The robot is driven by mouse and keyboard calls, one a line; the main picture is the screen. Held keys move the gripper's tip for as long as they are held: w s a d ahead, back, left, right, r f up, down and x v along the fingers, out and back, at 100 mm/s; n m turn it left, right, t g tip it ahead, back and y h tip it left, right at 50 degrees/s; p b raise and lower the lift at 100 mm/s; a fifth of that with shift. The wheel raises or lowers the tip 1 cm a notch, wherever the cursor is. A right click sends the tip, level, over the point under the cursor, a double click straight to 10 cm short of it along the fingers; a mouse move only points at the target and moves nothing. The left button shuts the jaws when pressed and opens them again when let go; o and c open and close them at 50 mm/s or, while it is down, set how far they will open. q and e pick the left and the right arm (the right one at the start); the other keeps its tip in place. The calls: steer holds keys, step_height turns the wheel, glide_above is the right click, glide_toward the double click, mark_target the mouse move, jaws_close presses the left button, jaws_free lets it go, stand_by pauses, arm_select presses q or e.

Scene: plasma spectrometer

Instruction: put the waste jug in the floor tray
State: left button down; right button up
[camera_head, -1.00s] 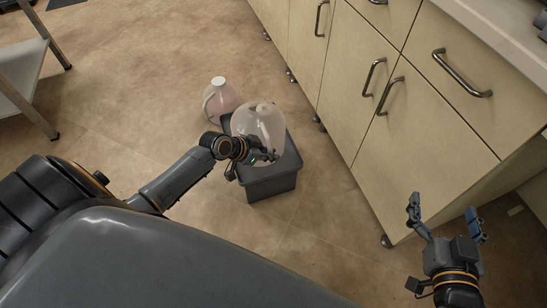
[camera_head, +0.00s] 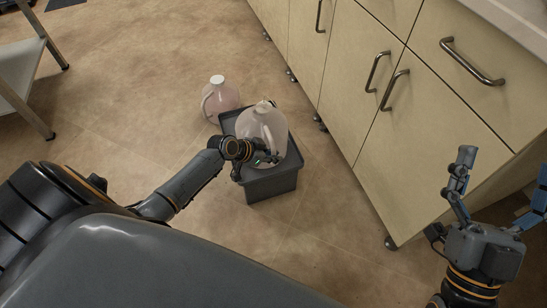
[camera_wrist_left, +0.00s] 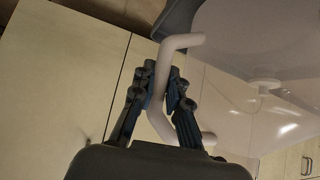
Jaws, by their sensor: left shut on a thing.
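A translucent waste jug (camera_head: 262,125) with a pale cap is at the dark grey floor tray (camera_head: 270,186), its lower part within the tray's outline. I cannot tell whether it rests on the tray's bottom. My left gripper (camera_head: 266,157) is shut on the jug's handle. In the left wrist view, the fingers (camera_wrist_left: 161,90) close around the pale handle (camera_wrist_left: 158,100), with the clear jug body (camera_wrist_left: 255,80) to the right. My right gripper (camera_head: 498,190) is open and empty at the lower right, beside the cabinets.
A second jug (camera_head: 220,97) with pinkish contents and a white cap stands on the floor just behind the tray. Beige cabinets (camera_head: 420,120) with metal handles line the right. A metal-legged cart (camera_head: 22,75) stands at the upper left. The floor in front of the tray is clear.

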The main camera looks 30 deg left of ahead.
steer(key=shift+s+r, duration=0.15)
arm_select(q)
steer(key=c, duration=1.3)
jaws_free()
steer(key=shift+c, duration=0.2)
arm_select(e)
steer(key=shift+s+r+y, duration=0.1)
steer(key=shift+y, duration=0.2)
